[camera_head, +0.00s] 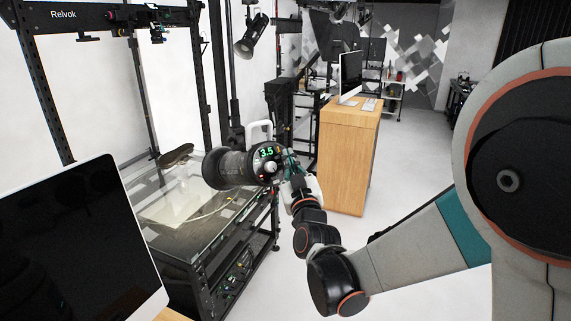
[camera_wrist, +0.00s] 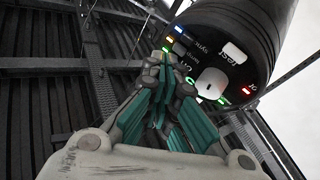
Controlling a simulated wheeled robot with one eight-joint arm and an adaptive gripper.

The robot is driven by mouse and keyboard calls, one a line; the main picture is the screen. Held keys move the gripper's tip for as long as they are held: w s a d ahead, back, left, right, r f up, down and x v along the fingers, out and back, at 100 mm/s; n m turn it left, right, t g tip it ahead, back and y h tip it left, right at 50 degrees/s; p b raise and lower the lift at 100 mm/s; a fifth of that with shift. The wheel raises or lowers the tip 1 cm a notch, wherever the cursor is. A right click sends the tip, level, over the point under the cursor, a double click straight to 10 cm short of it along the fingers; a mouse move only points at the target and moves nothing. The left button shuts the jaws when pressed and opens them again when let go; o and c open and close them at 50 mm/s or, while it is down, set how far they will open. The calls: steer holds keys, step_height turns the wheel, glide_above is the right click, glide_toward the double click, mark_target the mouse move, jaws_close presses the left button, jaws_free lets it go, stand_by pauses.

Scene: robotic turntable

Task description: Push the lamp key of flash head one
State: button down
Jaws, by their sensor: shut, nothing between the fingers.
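The flash head (camera_head: 232,168) is a dark cylinder with a white handle on top, hanging over the glass table. Its round rear panel (camera_head: 267,153) shows a green 3.5 and faces my arm. In the wrist view the flash head (camera_wrist: 262,25) fills the upper right, with white keys, small coloured lights and partly readable labels on its panel. My gripper (camera_head: 287,163) is shut and empty at the panel's right edge. In the wrist view its fingertips (camera_wrist: 163,62) overlap the panel's lower left edge; contact cannot be told.
The glass-topped turntable table (camera_head: 165,205) stands in a black frame below the flash head. A monitor (camera_head: 80,245) is at the front left. A wooden cabinet (camera_head: 346,160) with a computer (camera_head: 350,76) stands behind my arm. Open floor lies to the right.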

steer(key=shift+w+a+f+b, duration=0.2)
steer(key=shift+w+a+b, duration=0.05)
steer(key=shift+w+b, duration=0.1)
stand_by(0.5)
steer(key=shift+s+d, duration=0.1)
steer(key=shift+s, duration=0.05)
steer(key=shift+s+d+r, duration=0.4)
steer(key=shift+s, duration=0.15)
steer(key=s+d+r, duration=0.1)
steer(key=s+d+p, duration=0.1)
steer(key=s+d+r, duration=0.1)
steer(key=s, duration=0.1)
steer(key=shift+s+d+r, duration=0.1)
steer(key=shift+d+r, duration=0.1)
steer(key=shift+r, duration=0.1)
stand_by(0.3)
steer(key=shift+f, duration=0.1)
stand_by(0.4)
